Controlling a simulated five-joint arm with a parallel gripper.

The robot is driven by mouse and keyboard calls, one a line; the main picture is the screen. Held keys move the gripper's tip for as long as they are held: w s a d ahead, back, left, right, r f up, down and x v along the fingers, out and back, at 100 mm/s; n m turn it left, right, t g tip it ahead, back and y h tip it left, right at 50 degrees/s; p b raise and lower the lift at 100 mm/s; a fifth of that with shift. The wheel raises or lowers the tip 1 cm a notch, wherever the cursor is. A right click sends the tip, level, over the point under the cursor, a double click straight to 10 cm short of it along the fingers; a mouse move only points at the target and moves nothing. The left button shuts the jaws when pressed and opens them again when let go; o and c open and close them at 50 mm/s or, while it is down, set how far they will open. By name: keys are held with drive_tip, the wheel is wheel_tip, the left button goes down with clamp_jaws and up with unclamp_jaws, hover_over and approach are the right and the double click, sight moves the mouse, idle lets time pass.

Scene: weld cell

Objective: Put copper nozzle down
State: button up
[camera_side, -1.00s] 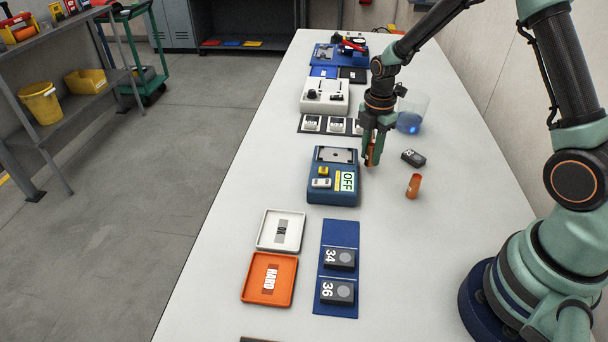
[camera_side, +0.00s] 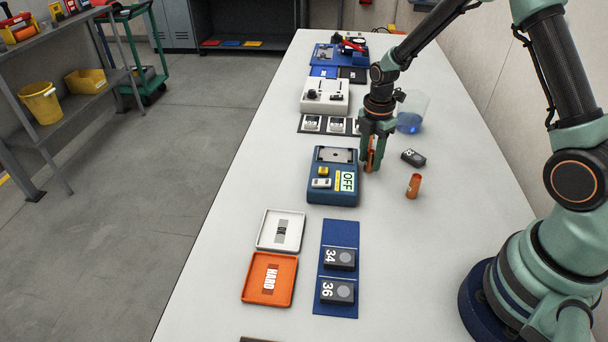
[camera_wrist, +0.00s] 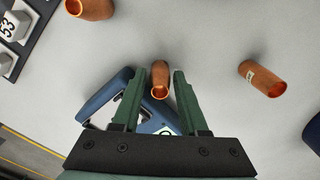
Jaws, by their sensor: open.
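My gripper (camera_side: 370,168) points down at the table beside the blue OFF unit (camera_side: 333,190). In the wrist view its two fingers (camera_wrist: 159,76) are open, one on each side of a copper nozzle (camera_wrist: 160,80), with narrow gaps. That nozzle appears to stand on the table; in the side view the fingers partly hide it. A third copper nozzle (camera_wrist: 92,8) is cut off at the wrist view's top left.
A white unit (camera_side: 324,96) stands farther back. White (camera_side: 262,243) and orange trays (camera_side: 248,285) and a blue mat (camera_side: 340,233) are in front.

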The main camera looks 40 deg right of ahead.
wheel_tip(320, 180, up, 12)
wheel_tip(320, 180, up, 8)
drive_tip(key=m+t, duration=0.2)
drive_tip(key=m, duration=0.5)
hover_over(371, 151)
drive_tip(key=s+a, duration=0.4)
drive_tip(key=s, duration=0.1)
drive_tip(key=s+a+r+m+t, duration=0.3)
drive_tip(key=s+m, duration=0.5)
drive_tip(key=m, duration=0.3)
drive_tip(key=shift+s+a+r+t, duration=0.15)
drive_tip(key=shift+a+r+t, duration=0.1)
drive_tip(key=shift+a+t, duration=0.1)
drive_tip(key=o, duration=0.4)
drive_tip(key=shift+c, duration=0.2)
